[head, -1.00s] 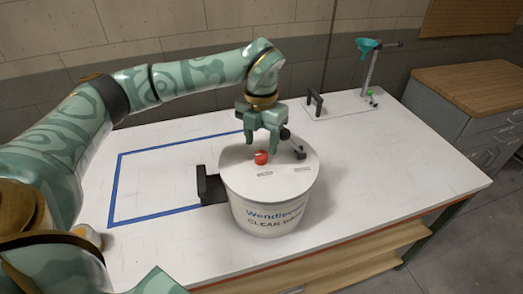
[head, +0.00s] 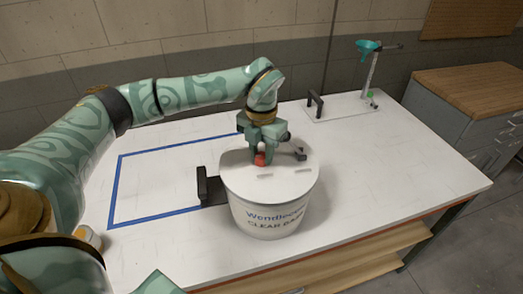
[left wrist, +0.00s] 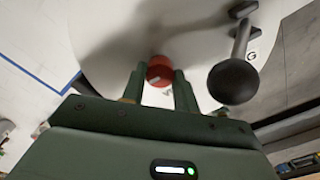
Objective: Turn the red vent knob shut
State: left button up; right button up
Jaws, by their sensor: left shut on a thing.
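The red vent knob (head: 260,159) sits on the white lid of a bucket labelled "Wendle... CLEAR BASE" (head: 262,215). My left gripper (head: 259,156) points down from above the lid, with its fingers around the knob. In the left wrist view the red knob (left wrist: 160,71) lies between the two green fingertips (left wrist: 158,78), and the gripper is shut on it. A pale mark shows on the knob, but its exact angle is hard to read. A dark lever with a round black end (left wrist: 233,81) stands on the lid beside the knob. My right gripper is not in view.
A black bracket (head: 203,186) stands at the bucket's left side. Blue tape (head: 113,190) outlines an area of the white table (head: 400,180). A plate with a black handle (head: 315,104) and a stand with a teal funnel (head: 367,47) are at the back right.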

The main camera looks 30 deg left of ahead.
aim_at(262, 155)
pick_arm(q)
jog(key=m+p, duration=0.1)
jog(key=p, duration=0.1)
jog(key=m+p, duration=0.2)
jog(key=shift+r+m, duration=0.3)
jog(key=m+p, duration=0.3)
jog(key=m, duration=0.1)
jog(key=shift+f, duration=0.1)
jog(key=m+p, duration=0.3)
jog(key=m, duration=0.2)
jog(key=m+p, duration=0.2)
jog(key=m, duration=0.3)
jog(key=shift+f, duration=0.15)
jog(key=shift+w, duration=0.1)
jog(key=o, duration=1)
notch_tip(262, 155, up, 16)
jog(key=shift+r, duration=0.15)
